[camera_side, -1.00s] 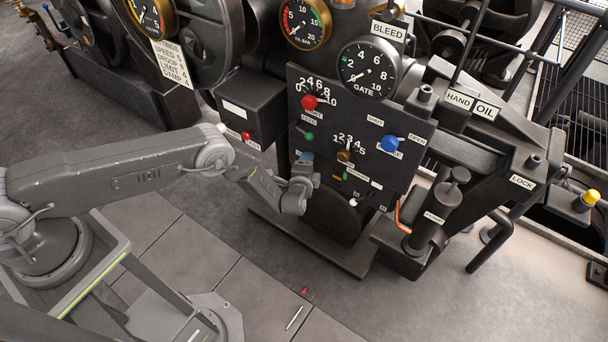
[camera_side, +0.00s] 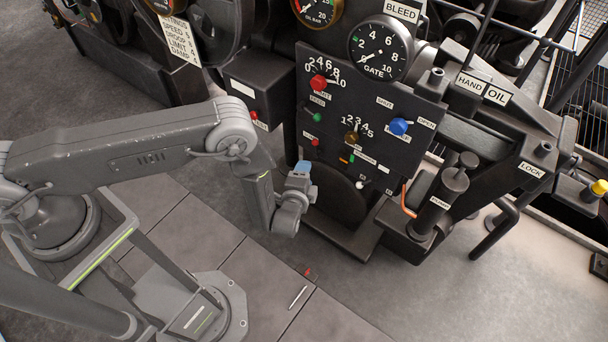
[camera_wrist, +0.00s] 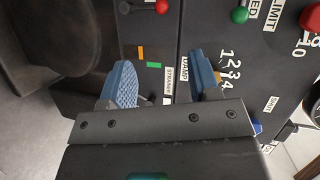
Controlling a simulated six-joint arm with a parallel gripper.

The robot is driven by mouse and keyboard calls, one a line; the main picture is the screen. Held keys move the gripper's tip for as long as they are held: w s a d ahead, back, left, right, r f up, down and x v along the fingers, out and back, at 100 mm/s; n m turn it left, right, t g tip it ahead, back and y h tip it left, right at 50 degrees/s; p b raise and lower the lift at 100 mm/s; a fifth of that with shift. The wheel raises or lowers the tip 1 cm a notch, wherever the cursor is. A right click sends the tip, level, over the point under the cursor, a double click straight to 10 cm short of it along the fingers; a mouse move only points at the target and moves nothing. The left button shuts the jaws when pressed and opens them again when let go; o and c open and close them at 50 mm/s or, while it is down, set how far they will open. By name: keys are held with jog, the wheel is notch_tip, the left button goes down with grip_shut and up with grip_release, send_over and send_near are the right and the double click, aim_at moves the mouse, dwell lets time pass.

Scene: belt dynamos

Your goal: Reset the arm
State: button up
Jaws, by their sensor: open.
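My gripper (camera_side: 304,168) is in front of the lower left of the black control panel (camera_side: 350,105) in the side view, apart from it. In the wrist view my gripper (camera_wrist: 162,82) shows two blue fingers spread apart with nothing between them. Beyond them are the panel face, a small orange mark and a green mark. The panel carries a red knob (camera_side: 318,82), a blue knob (camera_side: 399,126), a brass knob (camera_side: 351,137) and a green knob (camera_side: 317,117).
The GATE gauge (camera_side: 380,50) stands above the panel. An orange lever (camera_side: 408,201) and the pump (camera_side: 440,205) are to its right. A small red item (camera_side: 308,272) and a light rod (camera_side: 298,297) lie on the floor, which is otherwise mostly clear in front.

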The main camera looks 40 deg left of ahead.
jog(key=shift+r, duration=0.1)
jog(key=w+d+r+n+g+h, duration=0.1)
jog(key=w+r+n+h, duration=0.25)
jog(key=r, duration=0.85)
jog(key=w+d+r+n+g+h, duration=0.15)
jog(key=w+r, duration=0.25)
jog(key=r, duration=0.9)
jog(key=s+a+r+n+g+h, duration=0.1)
jog(key=s+a+r, duration=0.15)
jog(key=r, duration=0.45)
jog(key=s+a+r+n+g+h, duration=0.1)
jog(key=s+a+r+h, duration=0.1)
jog(key=s+r, duration=0.3)
jog(key=s+a+r+n+g, duration=0.1)
jog(key=s+a+r+n, duration=0.1)
jog(key=s, duration=0.6)
jog(key=s+a+r+n+g+y, duration=0.1)
jog(key=s+a+r, duration=0.2)
jog(key=s, duration=0.6)
jog(key=s+a+r+n+g+y, duration=0.1)
jog(key=s+a+r+n+g, duration=0.1)
jog(key=s+a, duration=0.4)
jog(key=s+r, duration=0.1)
jog(key=s, duration=0.1)
jog(key=shift+s+n, duration=0.3)
jog(key=shift+s, duration=0.05)
